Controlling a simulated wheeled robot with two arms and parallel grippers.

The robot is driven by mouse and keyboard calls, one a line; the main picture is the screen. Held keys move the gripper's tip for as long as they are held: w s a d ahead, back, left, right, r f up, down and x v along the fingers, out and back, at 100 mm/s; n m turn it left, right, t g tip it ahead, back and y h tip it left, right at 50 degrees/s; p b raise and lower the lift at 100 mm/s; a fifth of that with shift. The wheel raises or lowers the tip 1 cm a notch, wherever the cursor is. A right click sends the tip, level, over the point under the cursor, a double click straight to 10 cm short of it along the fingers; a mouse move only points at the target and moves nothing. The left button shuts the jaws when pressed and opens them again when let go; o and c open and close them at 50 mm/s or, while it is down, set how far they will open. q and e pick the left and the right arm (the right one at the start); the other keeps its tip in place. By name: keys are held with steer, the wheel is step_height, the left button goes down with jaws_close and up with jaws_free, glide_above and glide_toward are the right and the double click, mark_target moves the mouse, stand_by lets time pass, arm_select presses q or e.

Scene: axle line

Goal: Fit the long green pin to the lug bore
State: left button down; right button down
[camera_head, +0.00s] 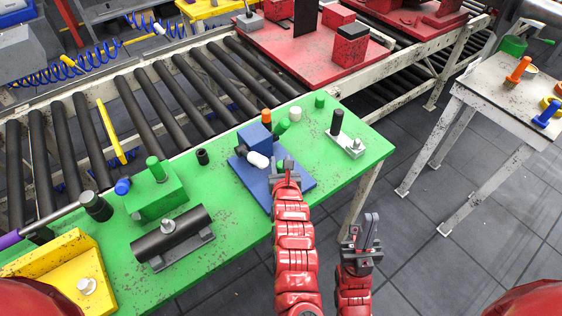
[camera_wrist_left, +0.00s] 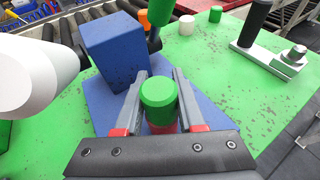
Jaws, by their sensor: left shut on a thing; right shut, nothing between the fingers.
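My left gripper (camera_head: 285,169) is over the blue plate (camera_head: 301,184) on the green table. In the left wrist view its fingers (camera_wrist_left: 155,112) are shut on a green pin (camera_wrist_left: 160,96), seen nearly end-on. The blue block (camera_head: 254,138) stands on the plate, just beyond the held pin in the wrist view (camera_wrist_left: 116,50). A white cylinder (camera_head: 257,160) sticks out beside the block. I cannot make out a lug bore. My right gripper (camera_head: 368,226) is shut and empty, beyond the table's right edge.
A green cylinder (camera_head: 281,126) and an orange-topped one (camera_head: 267,116) stand close behind the block. A pale bracket with a black post (camera_head: 337,122) is to the right. A green block (camera_head: 157,196) and dark roller (camera_head: 171,232) are left. Conveyor rollers (camera_head: 150,105) run behind.

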arm_select(q)
steer(key=shift+f, duration=0.2)
steer(key=shift+c, duration=2.2)
jaws_free()
steer(key=shift+r, duration=0.1)
steer(key=shift+s+r, duration=0.2)
steer(key=shift+s, duration=0.25)
steer(key=v, duration=1.6)
steer(key=shift+s, duration=0.2)
steer(key=shift+d, duration=0.1)
